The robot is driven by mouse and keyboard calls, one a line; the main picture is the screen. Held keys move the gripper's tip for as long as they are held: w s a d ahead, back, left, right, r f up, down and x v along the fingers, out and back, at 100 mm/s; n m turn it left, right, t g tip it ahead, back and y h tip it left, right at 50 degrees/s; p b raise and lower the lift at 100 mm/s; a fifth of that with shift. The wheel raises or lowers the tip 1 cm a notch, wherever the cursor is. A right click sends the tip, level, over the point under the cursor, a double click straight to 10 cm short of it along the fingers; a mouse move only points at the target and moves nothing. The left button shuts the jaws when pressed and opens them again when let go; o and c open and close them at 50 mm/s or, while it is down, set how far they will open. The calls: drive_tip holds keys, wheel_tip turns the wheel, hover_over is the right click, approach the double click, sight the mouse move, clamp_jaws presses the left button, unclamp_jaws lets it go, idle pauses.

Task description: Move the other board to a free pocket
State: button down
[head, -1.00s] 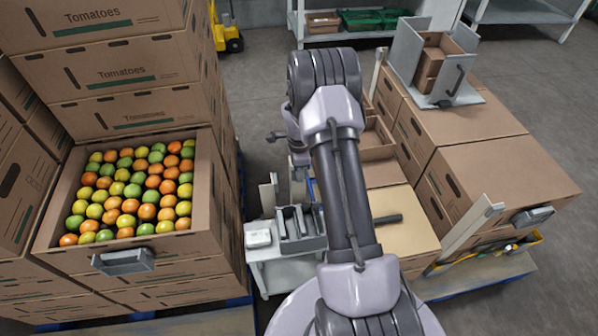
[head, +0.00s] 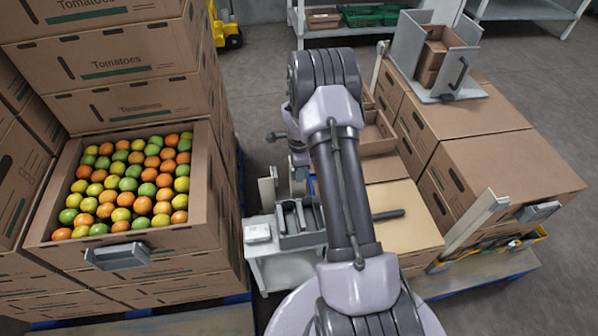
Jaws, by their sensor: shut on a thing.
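A grey rack with narrow upright pockets (head: 303,241) stands on a small white cart (head: 292,272), left of my arm's base. At least two of its pockets look empty; its right side is hidden by my arm. I cannot tell whether either is a board. My arm rises through the middle and folds over at the top. Part of my wrist shows left of it.
A carton of tomatoes (head: 207,210) with a grey front holder (head: 118,257) tops the left stack. Floor shows beyond.

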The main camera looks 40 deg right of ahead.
drive_tip(key=shift+f, duration=0.1)
drive_tip(key=shift+f+b, duration=1.65)
drive_tip(key=shift+f, duration=0.1)
drive_tip(key=c, duration=1.2)
unclamp_jaws()
drive_tip(key=shift+c, duration=0.2)
drive_tip(key=shift+r, duration=0.15)
drive_tip(key=shift+r+p, duration=2.35)
drive_tip(key=shift+r, duration=1.5)
